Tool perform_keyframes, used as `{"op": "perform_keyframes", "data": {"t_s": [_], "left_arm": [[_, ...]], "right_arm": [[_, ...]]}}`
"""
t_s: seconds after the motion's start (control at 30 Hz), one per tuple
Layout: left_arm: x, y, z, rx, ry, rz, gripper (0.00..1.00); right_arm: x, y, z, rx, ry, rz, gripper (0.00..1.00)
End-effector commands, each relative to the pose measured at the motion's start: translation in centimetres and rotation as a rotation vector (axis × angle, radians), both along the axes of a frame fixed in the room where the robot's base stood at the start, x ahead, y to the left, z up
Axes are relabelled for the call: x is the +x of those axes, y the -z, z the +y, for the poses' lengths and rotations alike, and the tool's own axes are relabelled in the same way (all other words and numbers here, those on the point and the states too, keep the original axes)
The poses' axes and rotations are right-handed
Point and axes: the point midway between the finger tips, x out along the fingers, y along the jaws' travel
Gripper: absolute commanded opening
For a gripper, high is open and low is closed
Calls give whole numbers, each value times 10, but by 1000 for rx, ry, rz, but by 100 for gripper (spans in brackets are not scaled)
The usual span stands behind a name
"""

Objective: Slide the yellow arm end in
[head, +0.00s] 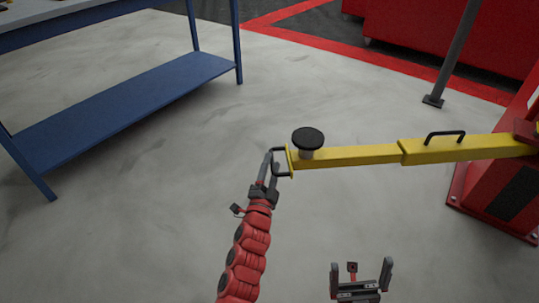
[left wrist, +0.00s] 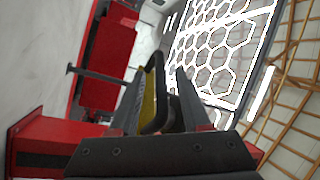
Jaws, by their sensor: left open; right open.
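The yellow arm (head: 355,155) reaches left from a red post. Its free end carries a round black pad (head: 308,138) on top and a dark loop handle (head: 281,175) on the end plate. My left gripper (head: 269,170) is open at this handle. In the left wrist view the black handle (left wrist: 160,88) lies between the two open fingers (left wrist: 158,100), with the yellow arm (left wrist: 148,103) behind it. Whether a finger touches the handle cannot be told. My right gripper (head: 362,278) is open and empty over the floor at the bottom.
A second black handle (head: 444,136) stands on the thicker outer section of the arm. The red post base (head: 495,195) is at the right. A blue workbench with a low shelf (head: 130,108) stands at the upper left. Grey floor between bench and arm is clear.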

Motion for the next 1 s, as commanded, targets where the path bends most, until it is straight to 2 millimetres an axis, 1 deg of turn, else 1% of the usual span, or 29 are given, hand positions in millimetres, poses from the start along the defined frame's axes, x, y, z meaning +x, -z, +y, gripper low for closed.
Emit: {"op": "perform_keyframes", "data": {"t_s": [0.17,0.47,0.6,0.67,0.7,0.73,1.0], "left_arm": [[5,-4,-6,-1,0,-1,47],[6,-4,-7,-1,-1,1,47],[6,-3,-6,-1,-1,1,22],[6,-3,-6,-1,-1,1,11],[6,-3,-6,-1,-1,1,4],[6,-3,-6,-1,-1,1,0],[6,-3,-6,-1,-1,1,0]], "right_arm": [[0,2,1,-3,-2,0,100],[0,1,1,-4,-2,0,100],[0,1,1,-4,-2,0,100],[0,1,1,-3,-2,0,100],[0,1,1,-3,-2,0,100],[0,1,1,-3,-2,0,100],[0,1,1,-3,-1,1,100]]}}
